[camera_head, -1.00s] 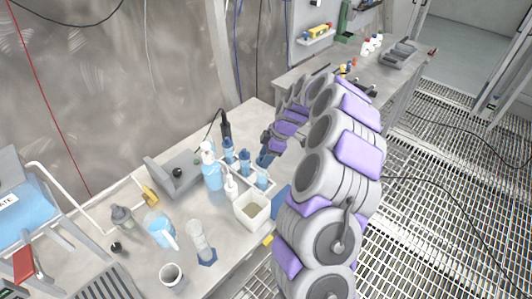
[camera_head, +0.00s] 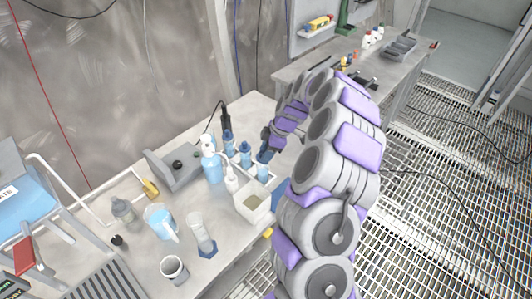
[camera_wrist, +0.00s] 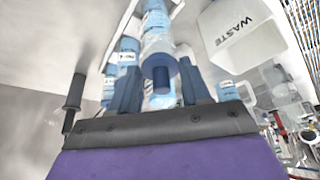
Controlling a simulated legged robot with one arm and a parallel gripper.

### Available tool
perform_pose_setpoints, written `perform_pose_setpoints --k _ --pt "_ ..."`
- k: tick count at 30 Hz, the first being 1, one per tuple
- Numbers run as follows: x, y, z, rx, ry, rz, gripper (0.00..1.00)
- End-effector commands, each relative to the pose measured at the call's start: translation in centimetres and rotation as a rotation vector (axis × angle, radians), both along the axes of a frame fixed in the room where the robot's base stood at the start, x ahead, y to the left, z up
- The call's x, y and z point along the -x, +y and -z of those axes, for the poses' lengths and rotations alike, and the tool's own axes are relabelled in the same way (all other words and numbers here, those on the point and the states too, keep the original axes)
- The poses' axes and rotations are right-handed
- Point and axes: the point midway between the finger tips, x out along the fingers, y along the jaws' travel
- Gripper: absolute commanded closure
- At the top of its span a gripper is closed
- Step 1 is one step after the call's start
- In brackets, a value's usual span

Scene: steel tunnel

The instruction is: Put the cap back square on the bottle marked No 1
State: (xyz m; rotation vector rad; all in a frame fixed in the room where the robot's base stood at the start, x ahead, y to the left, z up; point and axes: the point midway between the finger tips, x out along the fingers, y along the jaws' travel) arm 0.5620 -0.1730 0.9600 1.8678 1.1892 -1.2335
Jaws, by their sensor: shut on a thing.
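Three bottles of blue liquid stand in a rack (camera_head: 258,187): a left one (camera_head: 228,148), a middle one (camera_head: 245,157) and a right one (camera_head: 262,171) by my gripper (camera_head: 267,150). In the wrist view, my gripper (camera_wrist: 160,88) is shut on a dark blue cap (camera_wrist: 160,78), close in line with the nearest bottle (camera_wrist: 157,38). The cap looks roughly in line with this bottle; I cannot tell whether it is seated square. Labels on the bottles are too small or blurred to read surely, so I cannot confirm which is No 1.
A white waste container (camera_head: 252,212) stands close in front of the rack; its WASTE lettering shows in the wrist view (camera_wrist: 237,35). A wash bottle (camera_head: 211,165) and a small white dropper bottle (camera_head: 231,180) stand left of the rack. A measuring cylinder (camera_head: 201,232) stands nearer.

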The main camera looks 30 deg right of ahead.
Motion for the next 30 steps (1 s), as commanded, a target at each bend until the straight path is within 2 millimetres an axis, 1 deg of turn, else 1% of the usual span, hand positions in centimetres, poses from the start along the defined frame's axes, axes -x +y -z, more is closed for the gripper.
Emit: perform_pose_setpoints --k 12,23,30 --pt "0.0 0.0 0.1 0.000 0.000 0.000 0.81" --pt "0.0 0.0 1.4 0.001 0.000 0.000 0.81" --pt "0.0 0.0 1.4 0.001 0.000 0.000 0.81"
